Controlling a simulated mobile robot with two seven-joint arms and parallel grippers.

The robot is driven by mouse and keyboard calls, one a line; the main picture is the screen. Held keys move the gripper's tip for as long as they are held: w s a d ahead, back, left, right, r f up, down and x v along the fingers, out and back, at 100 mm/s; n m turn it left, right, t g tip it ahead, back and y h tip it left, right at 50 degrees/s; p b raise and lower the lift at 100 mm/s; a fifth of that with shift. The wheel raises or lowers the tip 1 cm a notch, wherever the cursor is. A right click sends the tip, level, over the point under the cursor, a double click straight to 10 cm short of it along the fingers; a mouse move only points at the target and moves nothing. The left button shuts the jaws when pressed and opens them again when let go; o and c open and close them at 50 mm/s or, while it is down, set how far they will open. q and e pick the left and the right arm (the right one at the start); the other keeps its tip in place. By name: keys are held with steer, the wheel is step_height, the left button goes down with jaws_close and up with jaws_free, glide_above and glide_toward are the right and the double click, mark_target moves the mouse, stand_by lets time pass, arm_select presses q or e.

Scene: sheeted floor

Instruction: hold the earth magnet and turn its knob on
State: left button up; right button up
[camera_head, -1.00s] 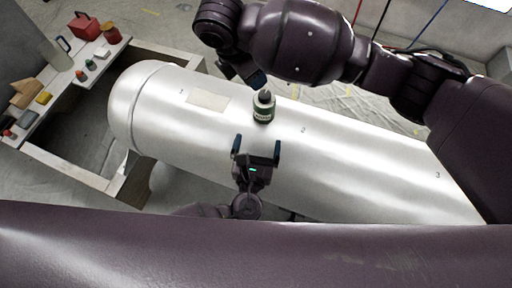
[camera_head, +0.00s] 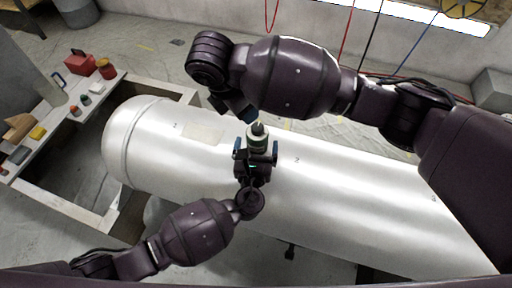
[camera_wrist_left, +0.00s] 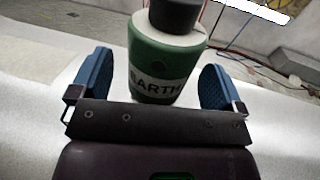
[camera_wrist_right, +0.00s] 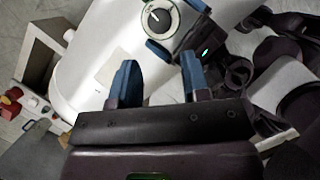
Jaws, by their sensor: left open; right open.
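The earth magnet (camera_head: 257,140) is a green cylinder with a black knob, standing upright on the white tank (camera_head: 330,190). In the left wrist view its green body (camera_wrist_left: 165,60) with the label EARTH stands between my open left fingers, with a gap on each side. My left gripper (camera_head: 256,156) is open at the magnet's near side. In the right wrist view the knob's dark face with a white pointer line (camera_wrist_right: 158,18) shows from above. My right gripper (camera_wrist_right: 160,82) is open and empty; in the head view it (camera_head: 240,112) is above and left of the magnet.
A pale rectangular patch (camera_head: 203,131) lies on the tank left of the magnet. A bench (camera_head: 60,115) with a red box (camera_head: 80,62) and several small items stands at the left. Cables hang at the back. The tank's right part is clear.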

mark_target(257, 127)
arm_select(q)
steer(key=shift+c, duration=0.3)
steer(key=c, duration=1.1)
arm_select(e)
steer(key=shift+o, duration=1.5)
arm_select(q)
steer(key=shift+c, duration=0.2)
arm_select(e)
steer(key=shift+o, duration=0.3)
steer(key=shift+w+d+r+y, duration=0.15)
steer(key=shift+w+d+y, duration=0.1)
steer(key=shift+y, duration=0.05)
steer(key=d+f+n+y, duration=0.1)
steer(key=f, duration=0.2)
steer(key=w+f+g+y, duration=0.1)
steer(key=f, duration=0.2)
steer(key=d+f+n+g, duration=0.1)
steer(key=f, duration=0.2)
steer(key=shift+w+d+f+n+y, duration=0.1)
steer(key=shift+w+d+n+y, duration=0.2)
steer(key=shift+y, duration=0.1)
steer(key=shift+c, duration=0.4)
steer(key=c, duration=0.9)
